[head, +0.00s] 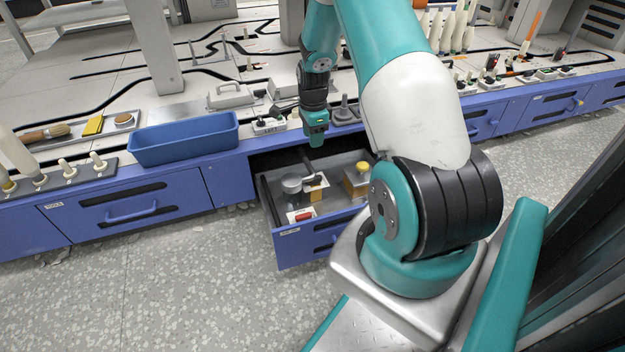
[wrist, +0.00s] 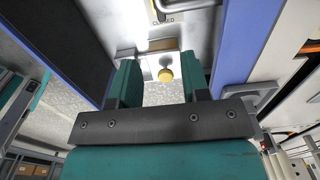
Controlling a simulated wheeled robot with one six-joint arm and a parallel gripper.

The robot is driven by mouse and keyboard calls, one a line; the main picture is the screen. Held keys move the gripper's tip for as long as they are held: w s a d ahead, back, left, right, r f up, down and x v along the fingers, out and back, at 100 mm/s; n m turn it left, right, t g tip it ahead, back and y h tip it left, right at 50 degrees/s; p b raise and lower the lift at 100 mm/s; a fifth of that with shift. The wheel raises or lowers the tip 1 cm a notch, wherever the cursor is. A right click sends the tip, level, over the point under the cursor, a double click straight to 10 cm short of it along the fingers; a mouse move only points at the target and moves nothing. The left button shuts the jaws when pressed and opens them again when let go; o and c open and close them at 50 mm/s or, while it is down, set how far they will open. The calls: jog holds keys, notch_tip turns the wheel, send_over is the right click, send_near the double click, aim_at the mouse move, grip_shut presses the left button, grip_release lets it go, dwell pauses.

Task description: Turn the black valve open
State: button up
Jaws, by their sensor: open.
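I cannot pick out the black valve with certainty in either view. My gripper (head: 316,138) points down over the back of an open drawer (head: 285,262) in the head view. In the wrist view my gripper (wrist: 160,72) is open, with its two teal fingers apart and nothing held. A label reading "CLOSED" (wrist: 163,21) shows near the top of the wrist view, beside a partly cut-off yellowish part.
The drawer holds a grey cylinder (head: 291,184), a red part (head: 305,214) and a yellow-topped block (head: 357,180). A blue bin (head: 183,140) stands on the bench edge to the left. Several small fittings line the bench edge. The speckled floor left of the drawer is clear.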

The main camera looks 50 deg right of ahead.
aim_at(313, 178)
notch_tip(313, 178, down, 16)
jog(key=b, duration=0.8)
jog(key=shift+a, duration=0.1)
